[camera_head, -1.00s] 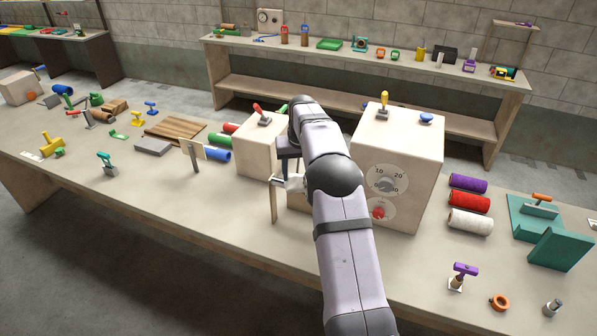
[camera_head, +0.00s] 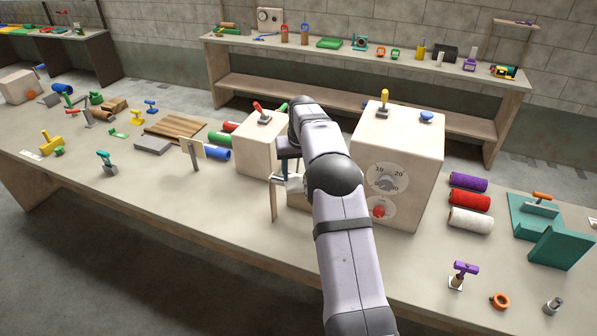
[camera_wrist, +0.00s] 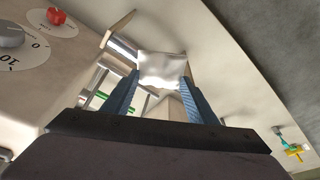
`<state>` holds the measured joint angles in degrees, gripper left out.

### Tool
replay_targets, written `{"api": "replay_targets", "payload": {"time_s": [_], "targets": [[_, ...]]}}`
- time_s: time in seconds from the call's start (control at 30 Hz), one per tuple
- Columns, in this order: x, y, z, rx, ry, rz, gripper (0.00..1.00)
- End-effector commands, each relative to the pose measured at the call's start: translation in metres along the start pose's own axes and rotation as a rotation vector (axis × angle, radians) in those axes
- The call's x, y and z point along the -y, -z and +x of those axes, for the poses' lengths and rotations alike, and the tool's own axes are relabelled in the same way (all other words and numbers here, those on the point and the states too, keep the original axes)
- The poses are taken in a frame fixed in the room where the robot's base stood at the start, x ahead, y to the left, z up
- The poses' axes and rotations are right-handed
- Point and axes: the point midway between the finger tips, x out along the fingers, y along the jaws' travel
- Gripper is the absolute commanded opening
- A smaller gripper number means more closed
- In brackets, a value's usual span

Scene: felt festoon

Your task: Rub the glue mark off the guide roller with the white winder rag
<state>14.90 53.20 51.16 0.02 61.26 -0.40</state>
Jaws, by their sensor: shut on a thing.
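My gripper (camera_wrist: 157,95) is shut on the white rag (camera_wrist: 163,68), which is bunched between the tips of its blue fingers. In the head view the gripper (camera_head: 287,167) is partly hidden by my arm, between the two pale boxes. A pale metallic bar (camera_wrist: 123,48), which looks like part of the guide roller, lies right beside the rag in the wrist view. The rag covers part of that area, and I cannot tell whether it touches the bar. No glue mark shows clearly in either view.
A large pale box (camera_head: 408,155) with dials stands just right of my gripper; a smaller pale box (camera_head: 258,146) stands left. A thin wooden post (camera_head: 273,204) rises in front. Purple, red and white rolls (camera_head: 470,221) lie at the right.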

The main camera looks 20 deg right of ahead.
Motion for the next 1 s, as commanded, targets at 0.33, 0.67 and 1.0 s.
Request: {"api": "replay_targets", "payload": {"time_s": [0.33, 0.67, 1.0], "targets": [[0.0000, -0.0013, 0.0051, 0.000, 0.000, 0.000, 0.35], [0.0000, -0.0019, 0.0073, 0.000, 0.000, 0.000, 0.35], [0.0000, -0.0021, 0.0075, 0.001, 0.000, 0.000, 0.35]]}}
